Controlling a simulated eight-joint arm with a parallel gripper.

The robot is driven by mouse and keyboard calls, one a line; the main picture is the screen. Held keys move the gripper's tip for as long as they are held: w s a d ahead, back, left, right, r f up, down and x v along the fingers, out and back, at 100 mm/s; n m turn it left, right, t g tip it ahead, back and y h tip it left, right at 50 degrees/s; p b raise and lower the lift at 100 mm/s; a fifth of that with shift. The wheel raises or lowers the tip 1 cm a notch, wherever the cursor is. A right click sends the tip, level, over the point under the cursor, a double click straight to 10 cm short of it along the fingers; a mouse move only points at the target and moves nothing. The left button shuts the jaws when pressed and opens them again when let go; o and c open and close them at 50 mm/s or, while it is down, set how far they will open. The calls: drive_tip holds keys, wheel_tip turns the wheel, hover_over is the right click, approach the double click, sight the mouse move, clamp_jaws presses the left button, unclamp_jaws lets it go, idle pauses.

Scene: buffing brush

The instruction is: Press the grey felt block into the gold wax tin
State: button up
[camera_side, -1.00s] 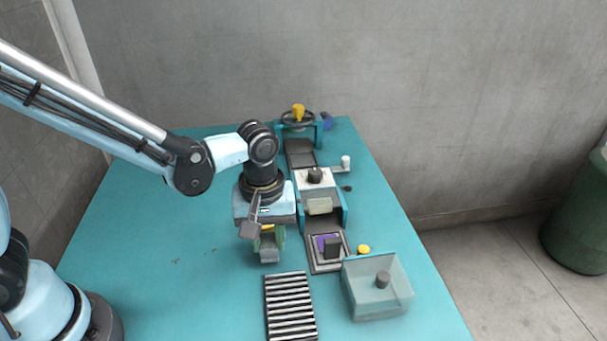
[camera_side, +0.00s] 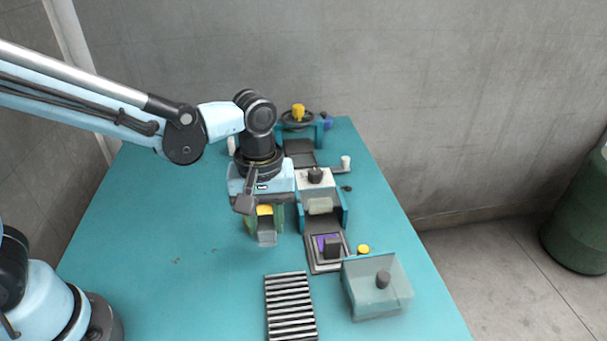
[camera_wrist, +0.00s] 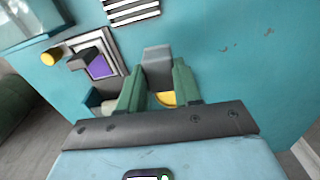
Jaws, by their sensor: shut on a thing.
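My gripper (camera_side: 265,224) is shut on the grey felt block (camera_side: 267,239), which sticks out past the fingertips above the left part of the table. In the wrist view the block (camera_wrist: 157,62) sits between the green fingers. A yellow rounded piece (camera_wrist: 166,98) shows between the fingers, behind the block; where it joins is hidden. A small round gold thing (camera_side: 363,249), likely the gold wax tin, stands right of the gripper, behind the clear bin. It also shows at the left of the wrist view (camera_wrist: 52,56). The block is well apart from it.
A purple pad in a frame (camera_wrist: 100,67) has a dark block (camera_side: 332,248) on it. The clear bin (camera_side: 362,305) holds a dark cylinder (camera_side: 383,280). A striped rack (camera_side: 290,306) lies in front. White and teal fixtures (camera_side: 318,182) stand close right of my gripper. The left table is clear.

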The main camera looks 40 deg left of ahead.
drive_tip(key=w+a+r, duration=0.3)
drive_tip(key=w+a, duration=0.3)
drive_tip(key=a, duration=0.1)
drive_tip(key=shift+f, duration=3.05)
drive_tip(key=shift+f, duration=0.6)
wheel_tip(320, 180, up, 7)
idle(0.7)
idle(0.5)
